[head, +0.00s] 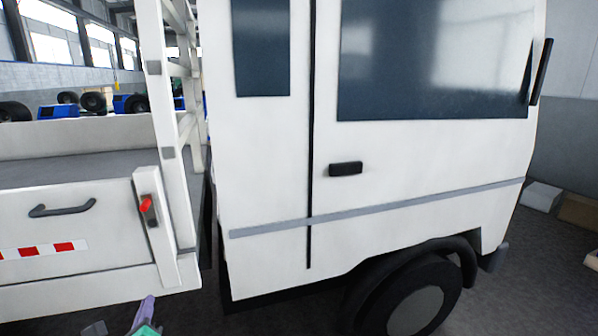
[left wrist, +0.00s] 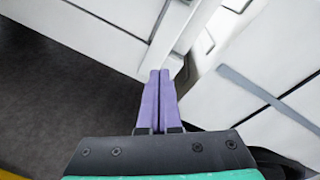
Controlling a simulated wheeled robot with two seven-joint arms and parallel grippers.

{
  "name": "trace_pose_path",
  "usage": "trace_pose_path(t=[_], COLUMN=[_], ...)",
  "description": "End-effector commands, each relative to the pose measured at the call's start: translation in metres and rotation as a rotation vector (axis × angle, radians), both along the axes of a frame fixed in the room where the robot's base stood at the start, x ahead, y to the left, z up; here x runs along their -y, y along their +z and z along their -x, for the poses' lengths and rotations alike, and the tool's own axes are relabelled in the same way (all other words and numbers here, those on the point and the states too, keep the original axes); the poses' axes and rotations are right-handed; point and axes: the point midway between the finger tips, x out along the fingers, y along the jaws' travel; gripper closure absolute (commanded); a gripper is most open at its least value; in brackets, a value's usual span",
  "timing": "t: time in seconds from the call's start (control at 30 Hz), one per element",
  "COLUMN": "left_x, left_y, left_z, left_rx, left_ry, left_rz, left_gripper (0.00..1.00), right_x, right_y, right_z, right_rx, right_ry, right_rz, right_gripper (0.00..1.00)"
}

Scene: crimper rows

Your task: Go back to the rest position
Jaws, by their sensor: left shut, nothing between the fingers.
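My left gripper (head: 147,306) shows at the bottom edge of the head view, low in front of the truck's side. In the left wrist view its two purple fingers (left wrist: 159,78) lie side by side, shut with nothing between them. Their tips point at the lower corner of the white truck's (head: 270,180) flatbed side panel (head: 75,225), near the gap before the cab. I cannot tell whether the tips touch it. My right gripper is not in view.
A red latch (head: 146,204) sits on the corner post of the bed and a dark handle (head: 62,208) is on the side panel. The cab's front wheel (head: 415,308) stands at the lower right. Dark floor (left wrist: 60,90) lies open left of my fingers in the wrist view.

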Motion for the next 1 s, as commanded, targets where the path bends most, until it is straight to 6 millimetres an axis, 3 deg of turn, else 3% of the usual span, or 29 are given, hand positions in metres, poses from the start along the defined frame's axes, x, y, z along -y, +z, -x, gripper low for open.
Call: trace_pose_path(t=[0.03,0.1,0.2,0.4,0.67,0.8,1.0], left_x=[0.009,0.018,0.032,0.063,0.107,0.106,0.107], left_y=[-0.024,-0.056,-0.093,-0.138,-0.166,-0.223,-0.309], left_z=[0.015,0.038,0.072,0.129,0.19,0.179,0.183], left_rx=[-0.008,-0.023,-0.048,-0.089,-0.128,-0.144,-0.168], left_ry=[0.099,0.272,0.507,0.91,1.386,1.386,1.412], left_rz=[0.26,0.602,0.974,1.456,1.855,1.813,1.781], left_gripper=[1.0,1.0,1.0,1.0,1.0,1.0,1.0], right_x=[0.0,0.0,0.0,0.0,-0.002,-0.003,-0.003], right_y=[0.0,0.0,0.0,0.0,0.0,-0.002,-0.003], right_z=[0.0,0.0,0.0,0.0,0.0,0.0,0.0], right_rx=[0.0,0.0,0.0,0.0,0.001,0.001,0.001], right_ry=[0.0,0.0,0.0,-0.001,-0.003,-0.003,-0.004], right_rz=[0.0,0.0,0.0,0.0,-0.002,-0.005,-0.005], right_gripper=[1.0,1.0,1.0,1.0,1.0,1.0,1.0])
